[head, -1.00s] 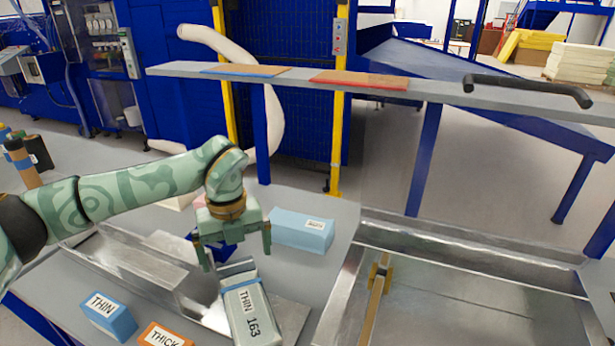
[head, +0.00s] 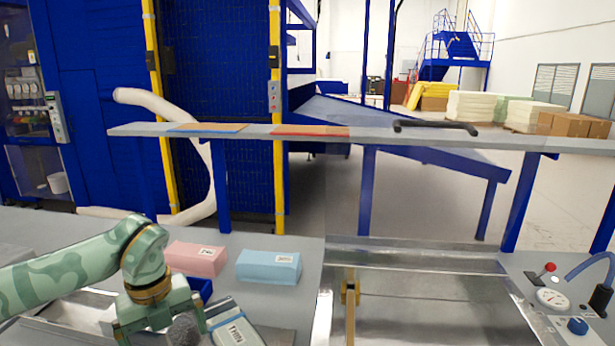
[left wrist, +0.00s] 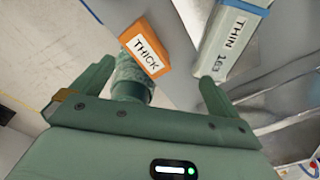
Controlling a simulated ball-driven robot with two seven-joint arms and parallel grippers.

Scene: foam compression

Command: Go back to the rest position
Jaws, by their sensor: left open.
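My left gripper (head: 162,326) is at the lower left of the head view, its far end cut by the bottom edge. In the left wrist view its two fingers (left wrist: 156,78) are spread apart with nothing held between them. A grey block labelled THIN 163 (head: 236,328) lies just right of the gripper in the head view. It also shows in the left wrist view (left wrist: 232,38), beyond the fingers. An orange block labelled THICK (left wrist: 146,47) lies beyond the gap between the fingers. My right arm is in neither view.
A pink block (head: 195,259) and a light blue block (head: 268,267) lie on the table behind the gripper. A metal tray (head: 430,325) is to the right. A grey shelf (head: 375,137) crosses behind the table. A gauge panel (head: 552,299) stands at the right.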

